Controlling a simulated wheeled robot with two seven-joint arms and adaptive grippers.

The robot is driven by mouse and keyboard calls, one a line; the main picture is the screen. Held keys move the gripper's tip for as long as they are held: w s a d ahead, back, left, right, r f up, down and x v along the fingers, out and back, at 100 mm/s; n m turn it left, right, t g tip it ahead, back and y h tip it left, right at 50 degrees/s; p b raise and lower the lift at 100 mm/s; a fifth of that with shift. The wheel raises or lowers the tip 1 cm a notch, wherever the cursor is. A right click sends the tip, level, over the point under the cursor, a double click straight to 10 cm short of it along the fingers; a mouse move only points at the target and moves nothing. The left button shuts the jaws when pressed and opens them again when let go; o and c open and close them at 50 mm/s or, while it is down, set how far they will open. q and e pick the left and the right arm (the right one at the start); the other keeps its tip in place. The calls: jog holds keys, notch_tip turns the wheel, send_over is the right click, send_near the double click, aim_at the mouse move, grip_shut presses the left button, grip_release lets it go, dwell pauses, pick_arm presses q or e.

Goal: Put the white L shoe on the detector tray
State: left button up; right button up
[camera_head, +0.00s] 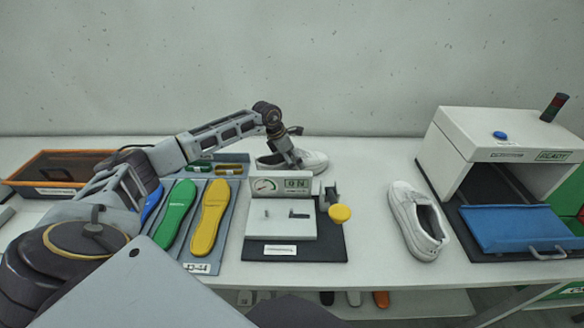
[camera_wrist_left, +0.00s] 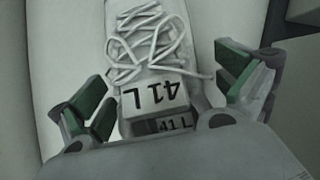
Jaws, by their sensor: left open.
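A white shoe (camera_head: 312,160) lies at the back of the table, behind the gauge device. In the left wrist view the shoe's laces (camera_wrist_left: 143,42) and a tongue label reading "41 L" (camera_wrist_left: 153,97) lie between my fingers. My left gripper (camera_head: 285,160) is open at this shoe, with green-padded fingers on either side of it. A second white shoe (camera_head: 413,215) lies on the table to the right; its label cannot be read. The blue detector tray (camera_head: 515,228) with a grey handle sits at the mouth of the white detector box (camera_head: 497,130). My right gripper is not in view.
The gauge device (camera_head: 283,220) with a yellow knob (camera_head: 340,213) stands in the middle, between the shoes. Green (camera_head: 174,212) and yellow (camera_head: 208,215) insoles lie on a grey tray to the left. A wooden-rimmed bin (camera_head: 62,170) is at far left. The table behind the right shoe is clear.

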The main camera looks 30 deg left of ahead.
pick_arm(q)
jog(key=c, duration=1)
jog(key=shift+c, duration=1.2)
jog(key=shift+r, duration=0.25)
jog(key=shift+w+r, duration=0.1)
jog(key=shift+r, duration=0.55)
notch_tip(320, 180, up, 7)
jog(key=shift+f+b, duration=0.1)
jog(key=shift+b, duration=0.35)
jog(key=shift+r, duration=0.8)
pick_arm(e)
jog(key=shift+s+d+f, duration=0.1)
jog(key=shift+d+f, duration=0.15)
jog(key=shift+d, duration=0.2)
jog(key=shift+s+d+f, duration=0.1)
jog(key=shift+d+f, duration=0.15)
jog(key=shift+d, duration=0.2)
